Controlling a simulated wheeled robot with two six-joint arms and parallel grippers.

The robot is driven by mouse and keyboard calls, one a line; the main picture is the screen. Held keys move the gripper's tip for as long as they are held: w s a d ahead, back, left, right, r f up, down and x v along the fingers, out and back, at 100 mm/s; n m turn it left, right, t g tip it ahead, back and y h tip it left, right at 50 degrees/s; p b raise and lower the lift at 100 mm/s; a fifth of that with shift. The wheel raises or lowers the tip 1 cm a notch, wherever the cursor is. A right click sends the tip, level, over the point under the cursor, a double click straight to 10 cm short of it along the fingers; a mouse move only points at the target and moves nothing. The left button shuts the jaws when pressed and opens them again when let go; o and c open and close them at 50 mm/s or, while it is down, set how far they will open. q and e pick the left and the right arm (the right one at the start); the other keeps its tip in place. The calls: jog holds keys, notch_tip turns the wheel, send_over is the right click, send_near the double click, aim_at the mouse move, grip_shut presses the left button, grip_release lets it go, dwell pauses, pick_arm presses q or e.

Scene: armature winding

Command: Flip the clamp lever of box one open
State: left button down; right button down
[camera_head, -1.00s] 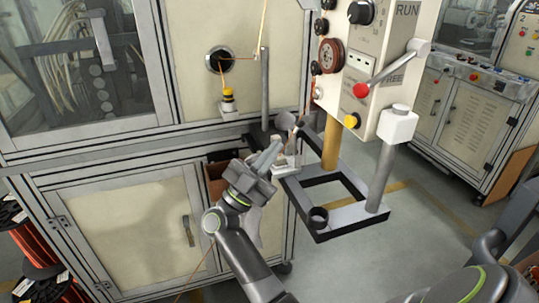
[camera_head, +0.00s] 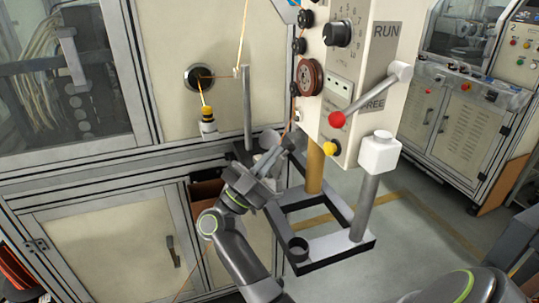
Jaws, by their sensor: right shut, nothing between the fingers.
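The cream control box (camera_head: 371,30) hangs at the upper middle, with RUN and FREE printed on its side. Its grey lever (camera_head: 372,95) runs from a pivot at the right edge down and left to a red ball knob (camera_head: 337,119), near the FREE print. My right gripper (camera_head: 288,143) is shut and empty. It is left of the box and lower than the red knob, apart from the lever in the picture. Its fingertips overlap a thin cord and a grey fixture in the view, so contact there cannot be told. My left gripper is not in view.
A yellow button (camera_head: 331,148) is under the red knob. A black-and-grey floor frame (camera_head: 330,249) with a white-capped post (camera_head: 378,152) stands below the box. A cabinet with a cord hole (camera_head: 199,77) is at left. Open floor lies right.

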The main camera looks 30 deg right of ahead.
jog(key=d+y+p, duration=0.1)
jog(key=y+p, duration=0.1)
jog(key=d+m+y+p, duration=0.1)
jog(key=p, duration=0.1)
jog(key=shift+s+d+r+g+y, duration=0.1)
jog(key=shift+s+d+g+y, duration=0.1)
jog(key=shift+s+g+y, duration=0.2)
jog(key=shift+a+r, duration=0.1)
